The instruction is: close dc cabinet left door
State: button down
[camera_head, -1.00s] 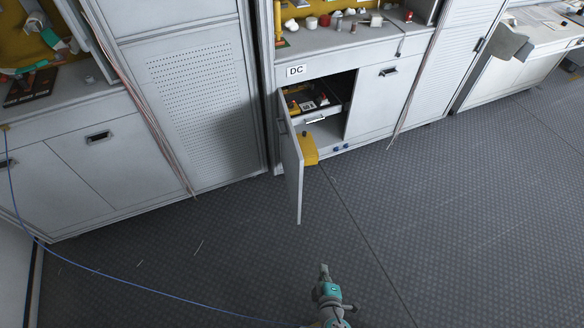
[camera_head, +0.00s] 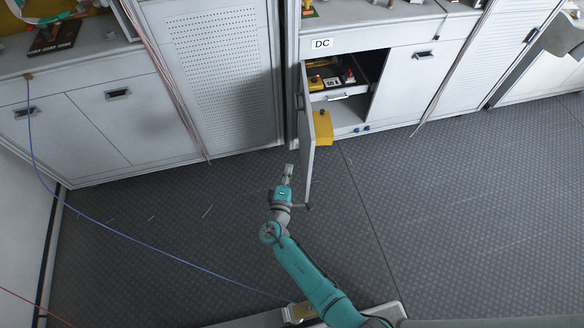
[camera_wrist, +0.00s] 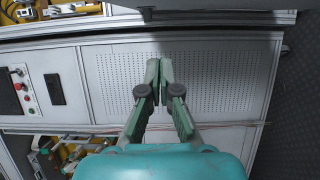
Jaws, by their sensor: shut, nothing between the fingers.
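The DC cabinet left door (camera_head: 307,150) stands swung wide open, jutting out toward me from the left side of the DC cabinet opening. The DC label (camera_head: 321,44) sits above it. My gripper (camera_head: 289,168) is shut and empty. It is just left of the door, on the door's outer side, near its free edge; I cannot tell whether it touches. In the wrist view my gripper's fingers (camera_wrist: 159,72) are together in front of a perforated panel (camera_wrist: 215,75); the door cannot be made out there.
Inside the open cabinet are a drawer (camera_head: 345,83) with several items and a yellow object (camera_head: 323,128) near the door. A closed right door (camera_head: 411,75) is beside it. A blue cable (camera_head: 130,238) runs over the floor at left. The floor at right is clear.

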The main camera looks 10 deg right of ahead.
jog(key=w+d, duration=0.6)
jog(key=d, duration=0.1)
jog(key=shift+w, duration=0.2)
jog(key=shift+d, duration=0.2)
